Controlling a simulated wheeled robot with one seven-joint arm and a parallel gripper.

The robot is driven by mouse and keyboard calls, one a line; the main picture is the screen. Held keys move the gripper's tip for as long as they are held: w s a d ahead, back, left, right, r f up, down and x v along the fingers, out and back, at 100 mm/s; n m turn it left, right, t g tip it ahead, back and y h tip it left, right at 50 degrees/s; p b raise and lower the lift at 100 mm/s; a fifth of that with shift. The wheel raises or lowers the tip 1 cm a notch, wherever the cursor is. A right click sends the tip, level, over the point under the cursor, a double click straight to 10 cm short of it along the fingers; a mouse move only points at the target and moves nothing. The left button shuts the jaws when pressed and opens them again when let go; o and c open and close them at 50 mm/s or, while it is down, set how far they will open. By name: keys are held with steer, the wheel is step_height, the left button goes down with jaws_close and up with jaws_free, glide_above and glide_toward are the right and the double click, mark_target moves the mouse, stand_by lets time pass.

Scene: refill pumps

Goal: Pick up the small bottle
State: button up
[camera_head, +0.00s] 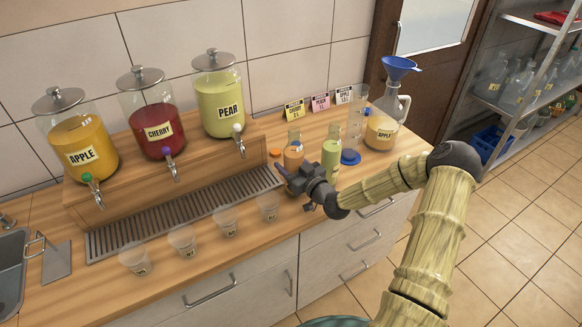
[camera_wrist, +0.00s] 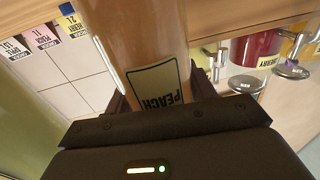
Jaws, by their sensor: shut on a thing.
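The small bottle (camera_head: 293,155) holds peach-coloured liquid and stands near the right part of the wooden counter. In the wrist view the same bottle (camera_wrist: 150,45) fills the middle, with a PEACH label facing the camera. My gripper (camera_head: 289,174) is at the bottle's near side, with a finger on each side of it. The gripper (camera_wrist: 160,98) is shut on the bottle. The lower part of the bottle is hidden by the gripper in the head view, so I cannot tell if it touches the counter.
A green-filled bottle (camera_head: 331,155) stands close on the right. Behind are a measuring cylinder (camera_head: 356,120), a blue cap (camera_head: 350,157), and an APPLE jug (camera_head: 381,132) with a blue funnel (camera_head: 399,66). Dispensers (camera_head: 159,125) stand left. Several cups (camera_head: 229,222) line the counter's front.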

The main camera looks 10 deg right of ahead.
mark_target(290, 139)
step_height(290, 139, up, 10)
steer(key=shift+f+b, duration=0.15)
steer(key=shift+b, duration=0.55)
steer(key=shift+f, duration=0.1)
stand_by(0.3)
